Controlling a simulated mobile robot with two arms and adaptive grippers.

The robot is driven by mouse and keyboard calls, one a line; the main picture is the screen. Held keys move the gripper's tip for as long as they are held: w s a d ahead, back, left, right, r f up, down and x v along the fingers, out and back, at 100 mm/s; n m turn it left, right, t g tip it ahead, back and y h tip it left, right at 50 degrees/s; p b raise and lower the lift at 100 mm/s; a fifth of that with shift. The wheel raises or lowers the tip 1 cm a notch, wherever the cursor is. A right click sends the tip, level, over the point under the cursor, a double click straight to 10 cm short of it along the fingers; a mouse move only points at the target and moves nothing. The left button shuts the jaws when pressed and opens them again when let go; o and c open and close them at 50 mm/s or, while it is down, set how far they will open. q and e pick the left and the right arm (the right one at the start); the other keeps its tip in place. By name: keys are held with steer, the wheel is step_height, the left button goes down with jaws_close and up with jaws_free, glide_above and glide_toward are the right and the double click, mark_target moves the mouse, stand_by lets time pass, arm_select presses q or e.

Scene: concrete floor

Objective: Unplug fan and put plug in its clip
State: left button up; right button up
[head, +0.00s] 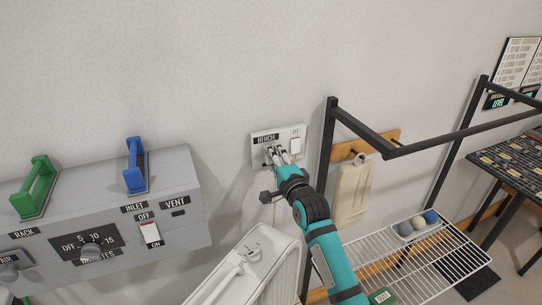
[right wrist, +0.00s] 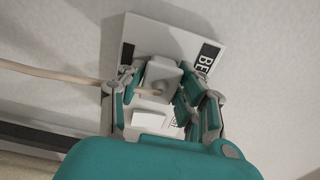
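The white BENCH socket panel (head: 262,148) is on the wall at the middle of the head view, with a rocker switch (head: 295,146) labelled OFF. My right gripper (head: 279,158) reaches up to this panel. In the right wrist view, the pale plug (right wrist: 162,77) is at the panel between the two fingers of my right gripper (right wrist: 162,90). I cannot tell whether both fingers press on it. A beige cord (right wrist: 50,76) runs off left. A white upright appliance, apparently the fan (head: 262,262), stands below the panel; small raised parts on its top may include the clip. My left gripper is out of view.
A grey control box (head: 185,195) with green and blue handles juts from the wall at left. A black rail frame (head: 328,150), a hanging tan item (head: 353,190) and a wire shelf (head: 420,262) with balls are close to the right of my right arm.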

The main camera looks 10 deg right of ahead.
jaws_close()
steer(key=shift+s+d+p, duration=0.15)
steer(key=shift+s+p, duration=0.55)
steer(key=shift+s, duration=0.05)
stand_by(0.3)
steer(key=shift+s+d+p, duration=0.25)
steer(key=shift+s+p, duration=0.5)
steer(key=shift+s, duration=0.4)
